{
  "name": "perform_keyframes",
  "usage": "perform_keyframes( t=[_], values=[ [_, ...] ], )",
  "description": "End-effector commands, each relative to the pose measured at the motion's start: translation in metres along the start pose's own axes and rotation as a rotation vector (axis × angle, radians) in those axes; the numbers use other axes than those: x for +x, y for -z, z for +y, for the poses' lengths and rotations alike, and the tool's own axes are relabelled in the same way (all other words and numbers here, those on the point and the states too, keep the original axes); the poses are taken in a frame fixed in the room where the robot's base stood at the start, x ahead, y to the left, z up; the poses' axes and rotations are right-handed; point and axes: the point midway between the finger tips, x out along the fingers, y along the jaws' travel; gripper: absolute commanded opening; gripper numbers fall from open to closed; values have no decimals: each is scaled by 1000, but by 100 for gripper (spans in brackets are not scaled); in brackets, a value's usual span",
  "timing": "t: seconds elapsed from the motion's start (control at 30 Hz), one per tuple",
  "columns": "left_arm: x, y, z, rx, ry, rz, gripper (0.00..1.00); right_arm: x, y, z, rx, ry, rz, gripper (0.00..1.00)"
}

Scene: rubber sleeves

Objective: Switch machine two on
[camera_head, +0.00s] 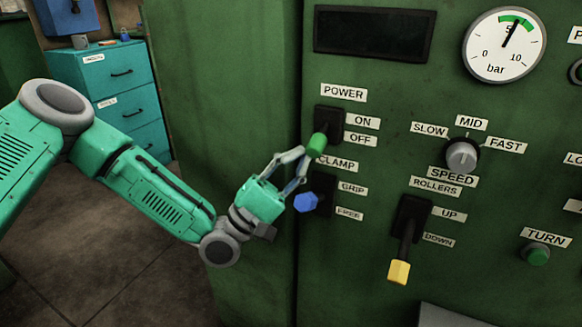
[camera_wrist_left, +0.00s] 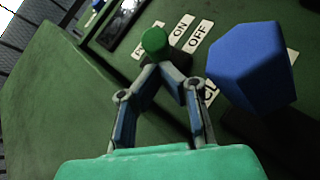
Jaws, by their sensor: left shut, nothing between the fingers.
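The machine's green panel carries a POWER switch (camera_head: 329,122) with a green knob (camera_head: 316,146), beside ON and OFF labels. The knob hangs at the switch's lower end, about level with the OFF label. My left gripper (camera_head: 302,155) is shut and empty, its fingertips close to the green knob from the lower left. In the left wrist view the green knob (camera_wrist_left: 155,41) shows just beyond the closed fingertips (camera_wrist_left: 167,70); I cannot tell whether they touch it. My right gripper is not in view.
The blue CLAMP knob (camera_head: 306,202) sits just below my left gripper and looms large at right in the left wrist view (camera_wrist_left: 250,65). A yellow ROLLERS lever (camera_head: 399,271) points down. A grey SPEED dial (camera_head: 462,155) and a pressure gauge (camera_head: 504,45) are to the right.

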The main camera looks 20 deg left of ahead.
Motion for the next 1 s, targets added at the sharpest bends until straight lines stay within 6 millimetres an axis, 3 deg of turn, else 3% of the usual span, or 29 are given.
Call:
perform_keyframes(
  t=[0.3,1.0],
  values=[
    [0,0,1,-3,1,4,0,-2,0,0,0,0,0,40],
    [3,-6,7,-64,63,90,0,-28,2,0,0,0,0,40]
  ],
)
